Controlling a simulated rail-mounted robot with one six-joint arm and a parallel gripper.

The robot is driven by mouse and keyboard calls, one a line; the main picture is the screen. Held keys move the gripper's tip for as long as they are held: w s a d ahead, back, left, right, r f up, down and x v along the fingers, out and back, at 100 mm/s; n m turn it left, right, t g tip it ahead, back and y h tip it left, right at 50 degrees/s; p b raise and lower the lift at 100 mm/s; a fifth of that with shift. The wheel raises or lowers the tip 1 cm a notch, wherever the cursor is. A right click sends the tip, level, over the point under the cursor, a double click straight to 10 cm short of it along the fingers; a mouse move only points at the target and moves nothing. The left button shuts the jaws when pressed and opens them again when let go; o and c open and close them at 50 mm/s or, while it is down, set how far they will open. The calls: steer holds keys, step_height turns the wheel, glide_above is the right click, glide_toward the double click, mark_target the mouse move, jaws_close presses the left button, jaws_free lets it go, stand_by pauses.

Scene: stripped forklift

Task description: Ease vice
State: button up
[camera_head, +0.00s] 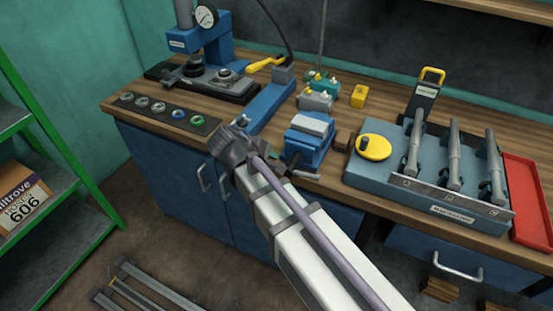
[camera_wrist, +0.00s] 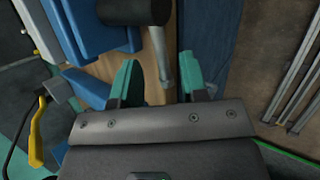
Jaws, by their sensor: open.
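The blue vice (camera_head: 308,140) stands at the front edge of the workbench, with a pale block on top. Its grey handle bar (camera_head: 300,173) sticks out at the front. In the wrist view the blue vice body (camera_wrist: 88,28) is at upper left, with a dark round screw end (camera_wrist: 133,11) and the handle bar (camera_wrist: 161,62) pointing down from it. My gripper (camera_head: 236,143) is at the bench edge, left of the vice. In the wrist view its teal fingers (camera_wrist: 159,68) are open and empty; the bar's end appears between them, and contact cannot be told.
A blue press (camera_head: 205,45) stands at back left, a yellow-handled blue tool (camera_head: 270,105) behind my gripper. A grey rack (camera_head: 430,190) with several grey tools is right of the vice, beside a red tray (camera_head: 528,195). A green shelf (camera_head: 50,130) stands at left.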

steer(key=p+v, duration=0.2)
steer(key=v, duration=0.3)
